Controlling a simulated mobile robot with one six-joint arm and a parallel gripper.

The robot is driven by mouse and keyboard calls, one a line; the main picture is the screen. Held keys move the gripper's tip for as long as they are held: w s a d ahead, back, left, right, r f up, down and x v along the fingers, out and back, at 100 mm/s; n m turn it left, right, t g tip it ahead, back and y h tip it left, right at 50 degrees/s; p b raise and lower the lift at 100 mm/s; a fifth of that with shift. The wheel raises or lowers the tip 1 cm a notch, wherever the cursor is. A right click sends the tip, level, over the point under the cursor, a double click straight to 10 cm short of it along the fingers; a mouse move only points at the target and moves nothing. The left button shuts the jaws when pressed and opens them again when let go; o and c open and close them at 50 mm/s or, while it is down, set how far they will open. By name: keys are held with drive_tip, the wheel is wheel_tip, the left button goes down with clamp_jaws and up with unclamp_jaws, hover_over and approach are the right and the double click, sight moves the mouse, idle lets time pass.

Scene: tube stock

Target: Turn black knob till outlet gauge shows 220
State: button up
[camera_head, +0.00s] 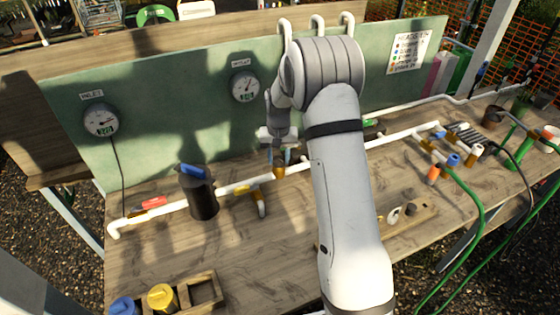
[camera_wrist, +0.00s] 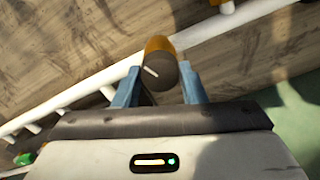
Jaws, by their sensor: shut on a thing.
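The black knob (camera_wrist: 160,73) sits between my gripper's two blue fingers in the wrist view, with a white mark on its face. It is on a brass-coloured body (camera_wrist: 158,44) on the white pipe. My gripper (camera_wrist: 160,69) is shut on the knob. In the head view my gripper (camera_head: 283,155) is at the pipe, over the brass body (camera_head: 279,172); the knob cannot be made out there. The outlet gauge (camera_head: 245,86) is on the green board, left of my arm. Its needle and small green readout are too small to read.
The inlet gauge (camera_head: 101,120) is at the board's left. A black canister with a blue top (camera_head: 201,194) and a red-handled valve (camera_head: 153,203) are left along the white pipe (camera_head: 235,187). A wooden crate (camera_head: 206,291) is at the front left. Green hoses (camera_head: 478,200) lie right.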

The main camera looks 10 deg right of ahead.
sight(279, 158)
drive_tip(key=shift+n+b, duration=0.65)
drive_tip(key=shift+n, duration=0.45)
drive_tip(key=o, duration=1)
wheel_tip(279, 158, up, 7)
drive_tip(key=shift+f+b, duration=0.2)
drive_tip(key=shift+b, duration=0.65)
drive_tip(key=shift+r, duration=0.6)
